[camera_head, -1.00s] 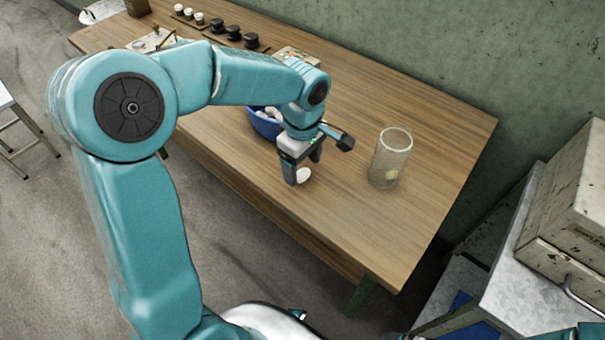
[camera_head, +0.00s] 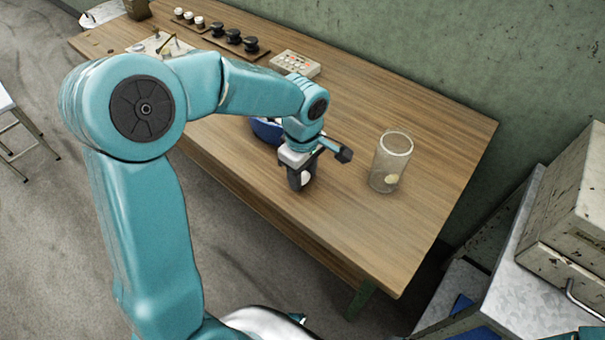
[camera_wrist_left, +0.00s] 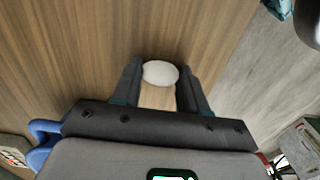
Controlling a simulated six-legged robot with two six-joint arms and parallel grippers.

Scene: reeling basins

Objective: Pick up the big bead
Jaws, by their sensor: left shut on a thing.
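The white, rounded bead (camera_wrist_left: 160,73) is between the two fingertips of my left gripper (camera_wrist_left: 160,85) in the left wrist view. In the head view a bit of the white bead (camera_head: 305,178) shows at the fingers of my left gripper (camera_head: 300,183), near the table's front edge. The left gripper is shut on it, and the fingers hide part of it there. Whether the bead touches the wooden table (camera_head: 420,180) is hard to tell. My right gripper is not in view.
A clear glass jar (camera_head: 392,160) with a small pale thing in it stands right of the gripper. A blue bowl (camera_head: 267,131) is partly hidden behind my left arm. A button panel (camera_head: 295,64) and several black knobs (camera_head: 234,36) lie farther back.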

